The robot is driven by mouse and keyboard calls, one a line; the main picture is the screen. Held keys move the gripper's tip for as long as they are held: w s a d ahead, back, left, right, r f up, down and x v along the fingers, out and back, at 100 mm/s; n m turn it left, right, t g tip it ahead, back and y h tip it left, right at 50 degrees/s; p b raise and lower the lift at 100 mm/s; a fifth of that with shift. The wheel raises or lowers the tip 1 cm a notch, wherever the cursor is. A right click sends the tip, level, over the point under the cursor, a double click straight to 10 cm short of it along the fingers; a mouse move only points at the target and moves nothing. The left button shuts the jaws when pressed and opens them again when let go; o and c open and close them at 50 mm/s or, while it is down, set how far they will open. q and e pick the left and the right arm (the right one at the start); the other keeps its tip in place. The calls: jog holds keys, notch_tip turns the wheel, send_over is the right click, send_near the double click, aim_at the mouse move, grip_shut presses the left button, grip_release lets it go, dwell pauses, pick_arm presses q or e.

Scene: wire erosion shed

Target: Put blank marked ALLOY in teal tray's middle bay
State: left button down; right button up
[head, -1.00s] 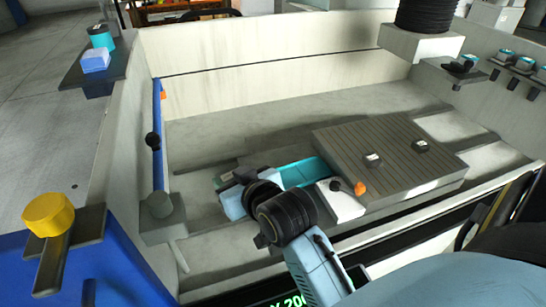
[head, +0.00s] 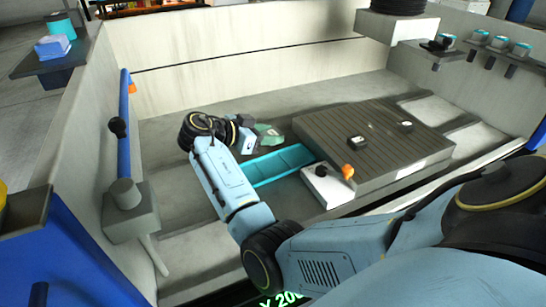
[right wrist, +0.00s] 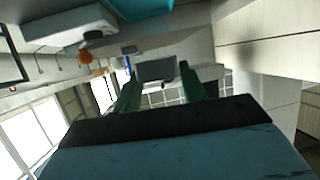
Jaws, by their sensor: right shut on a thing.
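The teal tray (head: 282,165) lies on the bed of the machine tank, left of the grooved plate. Its visible bays look empty. It also shows at the top of the right wrist view (right wrist: 145,8). My right gripper (head: 268,134) is behind the tray in the head view, its green fingers pointing right. In the right wrist view, my right gripper (right wrist: 160,85) is shut on a grey block (right wrist: 157,70). No marking on the block can be read, so I cannot tell if it is the ALLOY blank. My left gripper is out of view.
The grooved plate (head: 375,140) carries two small dark pieces. A white block (head: 326,188) with black and orange knobs stands against the tray's right end. A blue rail (head: 126,140) runs along the left wall. Tank walls enclose the bed; bare bed lies left of the tray.

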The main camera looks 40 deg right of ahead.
jog(key=shift+r+m+g, duration=0.25)
jog(key=shift+m+g, duration=0.05)
jog(key=shift+f, duration=0.25)
send_over(268, 168)
notch_tip(268, 168, down, 4)
jog(key=shift+s+f+b, duration=0.1)
jog(key=shift+f+b, duration=0.1)
jog(key=shift+b, duration=0.2)
jog(key=shift+f, duration=0.7)
notch_tip(268, 168, down, 4)
jog(key=shift+r+b, duration=0.25)
jog(key=shift+b, duration=0.1)
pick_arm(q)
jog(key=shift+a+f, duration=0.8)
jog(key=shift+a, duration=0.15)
pick_arm(e)
jog(key=o, duration=1)
jog(key=shift+c, duration=0.2)
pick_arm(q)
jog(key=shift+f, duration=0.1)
